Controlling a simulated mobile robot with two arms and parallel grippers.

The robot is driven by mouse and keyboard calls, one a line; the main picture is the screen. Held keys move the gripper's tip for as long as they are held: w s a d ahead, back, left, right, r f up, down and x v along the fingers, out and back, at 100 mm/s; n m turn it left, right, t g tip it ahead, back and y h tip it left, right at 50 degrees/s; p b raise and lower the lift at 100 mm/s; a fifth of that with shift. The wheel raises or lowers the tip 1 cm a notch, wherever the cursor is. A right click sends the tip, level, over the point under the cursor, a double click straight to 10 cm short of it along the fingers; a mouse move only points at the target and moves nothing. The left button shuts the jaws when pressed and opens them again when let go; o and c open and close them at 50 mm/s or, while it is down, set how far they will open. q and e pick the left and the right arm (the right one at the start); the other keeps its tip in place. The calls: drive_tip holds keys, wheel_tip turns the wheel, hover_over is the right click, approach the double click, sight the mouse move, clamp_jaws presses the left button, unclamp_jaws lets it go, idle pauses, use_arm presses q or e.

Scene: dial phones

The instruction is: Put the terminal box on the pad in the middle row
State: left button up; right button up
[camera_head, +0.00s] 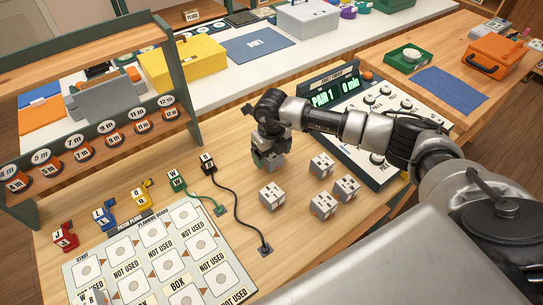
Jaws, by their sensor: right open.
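Several small grey terminal boxes with dark sockets stand on the wooden table in the head view: one at the left (272,195), one at the back (321,165), one at the right (346,187) and one in front (323,205). My right gripper (267,163) is open and points down behind them; a grey-green shape shows at its fingers, and I cannot tell whether it is a box or finger parts. The planning board (139,226) lies at the lower left with white pads in rows, many labelled "NOT USED" and one "BOX". My left gripper is not in view.
Coloured patch plugs stand behind the board, including a red one (65,237) and a green one (177,182). A black cord (234,206) runs across the table. A console with a green display (336,93) sits behind my right arm. A shelf of labelled reels (106,134) stands left.

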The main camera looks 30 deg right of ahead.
drive_tip(key=shift+f, duration=0.4)
drive_tip(key=c, duration=1.1)
drive_tip(key=shift+r, duration=0.1)
